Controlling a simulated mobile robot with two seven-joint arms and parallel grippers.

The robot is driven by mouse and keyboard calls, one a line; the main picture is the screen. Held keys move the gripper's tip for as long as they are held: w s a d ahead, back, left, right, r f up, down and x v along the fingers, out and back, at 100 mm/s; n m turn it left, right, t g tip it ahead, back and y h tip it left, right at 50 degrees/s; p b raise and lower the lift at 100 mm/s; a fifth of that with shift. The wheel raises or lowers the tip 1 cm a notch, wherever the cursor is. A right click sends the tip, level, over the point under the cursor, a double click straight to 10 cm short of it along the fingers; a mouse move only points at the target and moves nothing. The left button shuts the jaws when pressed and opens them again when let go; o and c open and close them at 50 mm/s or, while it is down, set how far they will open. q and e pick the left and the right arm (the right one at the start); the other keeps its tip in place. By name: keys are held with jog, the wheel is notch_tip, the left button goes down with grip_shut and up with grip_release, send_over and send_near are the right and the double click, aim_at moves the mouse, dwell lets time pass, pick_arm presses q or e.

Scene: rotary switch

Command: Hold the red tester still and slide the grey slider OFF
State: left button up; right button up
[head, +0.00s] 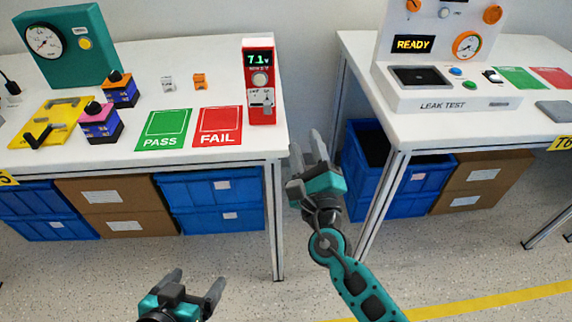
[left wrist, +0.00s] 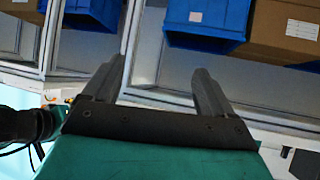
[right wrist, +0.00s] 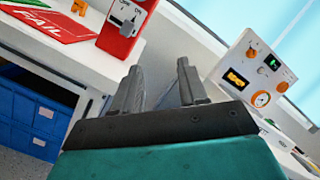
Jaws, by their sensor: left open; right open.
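The red tester (head: 260,70) stands upright near the right front corner of the left table, its display reading 7.1. The grey slider (head: 267,104) is on the lower part of its front face; its exact setting is too small to tell. The tester also shows at the top of the right wrist view (right wrist: 123,27), cut off by the frame. My right gripper (head: 309,150) is open and empty, in the gap between the tables, apart from the tester and to its lower right. My left gripper (head: 193,285) is open and empty, low in front of the left table.
Green PASS (head: 164,130) and red FAIL (head: 217,126) mats lie left of the tester. The right table holds a leak test unit (head: 430,70). Blue bins (head: 215,195) sit below.

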pick_arm(q)
jog(key=shift+o, duration=0.4)
jog(key=shift+w+a+r, duration=0.1)
jog(key=shift+w+r, duration=0.15)
jog(key=shift+w, duration=0.2)
jog(key=shift+o, duration=0.8)
jog(key=m+t+y, duration=0.2)
jog(key=m+t, duration=0.5)
jog(key=m, duration=2.7)
send_near(259, 56)
jog(key=w+f, duration=0.2)
jog(key=w, duration=1.3)
jog(key=shift+d+f, duration=0.2)
jog(key=shift+d, duration=0.1)
pick_arm(e)
jog(key=a+n+y, duration=0.1)
jog(key=n, duration=0.1)
jog(key=a+n+y, duration=0.1)
jog(key=n, duration=0.1)
jog(key=a+f+n+y, duration=0.1)
jog(key=a+n, duration=0.1)
jog(key=shift+w+n+g, duration=0.3)
jog(key=shift+w+g, duration=0.05)
jog(key=shift+g, duration=0.05)
